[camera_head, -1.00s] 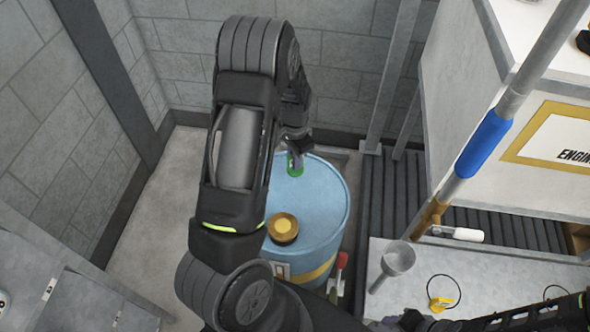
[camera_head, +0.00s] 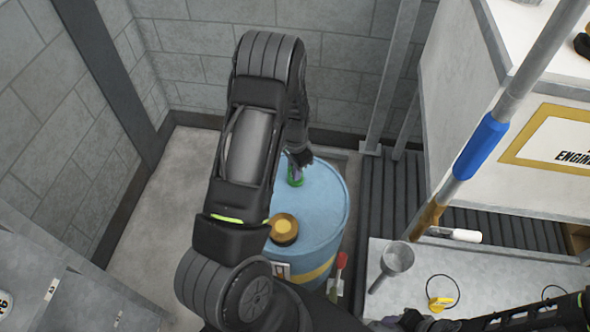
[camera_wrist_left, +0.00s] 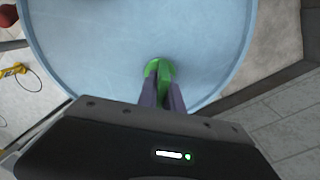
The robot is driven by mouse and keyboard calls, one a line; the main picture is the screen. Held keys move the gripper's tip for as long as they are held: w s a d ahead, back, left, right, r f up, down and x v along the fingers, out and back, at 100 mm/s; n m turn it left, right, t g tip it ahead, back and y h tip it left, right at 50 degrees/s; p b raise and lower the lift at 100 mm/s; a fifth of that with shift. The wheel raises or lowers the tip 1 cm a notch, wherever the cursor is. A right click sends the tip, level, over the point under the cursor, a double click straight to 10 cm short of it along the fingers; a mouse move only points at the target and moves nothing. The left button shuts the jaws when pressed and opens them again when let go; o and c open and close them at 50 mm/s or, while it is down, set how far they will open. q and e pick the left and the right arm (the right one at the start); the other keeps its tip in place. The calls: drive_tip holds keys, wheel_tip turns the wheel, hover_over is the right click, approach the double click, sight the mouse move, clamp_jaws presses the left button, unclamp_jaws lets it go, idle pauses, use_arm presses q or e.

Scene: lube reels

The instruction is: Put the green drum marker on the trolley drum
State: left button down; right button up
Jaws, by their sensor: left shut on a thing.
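The green drum marker (camera_head: 295,182) is held at the far part of the blue trolley drum's top (camera_head: 322,205). My left gripper (camera_head: 296,170) is shut on the marker from above, with its fingers partly covering it. In the left wrist view the marker (camera_wrist_left: 163,70) shows between the fingertips (camera_wrist_left: 162,88), over the pale blue lid (camera_wrist_left: 110,45). The marker is at or just above the lid; I cannot tell if it touches. My right gripper (camera_head: 408,321) is at the bottom edge, mostly hidden, and its jaws do not show clearly.
A brass-coloured cap (camera_head: 284,229) sits on the drum's near part. A red-headed handle (camera_head: 340,262) stands beside the drum. To the right, a grey bench (camera_head: 420,265) holds a funnel (camera_head: 397,258) and a yellow tag (camera_head: 440,302). A blue-sleeved pole (camera_head: 482,146) slants across.

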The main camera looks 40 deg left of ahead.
use_arm(q)
drive_tip(key=shift+f, duration=0.15)
drive_tip(key=c, duration=1.5)
unclamp_jaws()
wheel_tip(320, 180, up, 12)
drive_tip(key=shift+r+b, duration=0.15)
drive_tip(key=shift+b, duration=0.4)
